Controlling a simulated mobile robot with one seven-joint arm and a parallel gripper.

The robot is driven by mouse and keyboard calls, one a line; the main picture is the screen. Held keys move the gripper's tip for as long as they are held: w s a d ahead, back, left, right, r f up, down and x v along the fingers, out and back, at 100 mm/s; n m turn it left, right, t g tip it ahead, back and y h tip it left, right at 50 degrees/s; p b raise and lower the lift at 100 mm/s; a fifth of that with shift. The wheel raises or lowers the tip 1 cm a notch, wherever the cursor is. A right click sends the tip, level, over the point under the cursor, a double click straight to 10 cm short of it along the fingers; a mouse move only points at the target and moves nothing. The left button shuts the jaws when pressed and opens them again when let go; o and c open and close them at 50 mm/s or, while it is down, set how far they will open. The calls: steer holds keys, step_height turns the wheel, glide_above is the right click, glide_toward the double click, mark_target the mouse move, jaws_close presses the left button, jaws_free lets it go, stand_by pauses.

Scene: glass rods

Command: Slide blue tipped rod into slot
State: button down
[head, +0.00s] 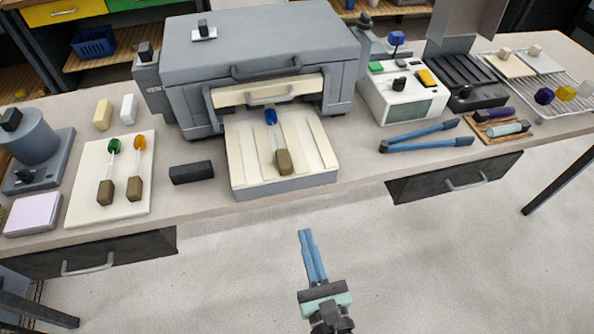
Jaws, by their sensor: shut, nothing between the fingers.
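The blue tipped rod (277,140) lies on the pale grooved loading bed (243,160) in front of the grey furnace-like machine. Its blue tip points at the machine and its brown block end (284,162) faces me. The machine's front opening (268,97) is behind the bed, with a pale panel and a handle across it; I cannot tell which opening is the slot. My gripper (305,232) has long blue fingers, close together and empty. It is in front of the bench, over the floor, apart from the rod.
A pale board (84,205) at left holds green and orange tipped rods. A black block (191,172) lies left of the bed. Blue tongs (425,136) and a white control box (405,104) are at right. Floor before the bench is clear.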

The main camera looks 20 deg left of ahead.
steer(key=p, duration=0.1)
glide_toward(281, 150)
steer(key=shift+w+a+f, duration=0.35)
steer(key=shift+w+f, duration=0.05)
steer(key=shift+w, duration=0.25)
steer(key=b+x, duration=0.3)
steer(key=x, duration=0.4)
steer(key=shift+f, duration=0.1)
steer(key=shift+w+a, duration=0.1)
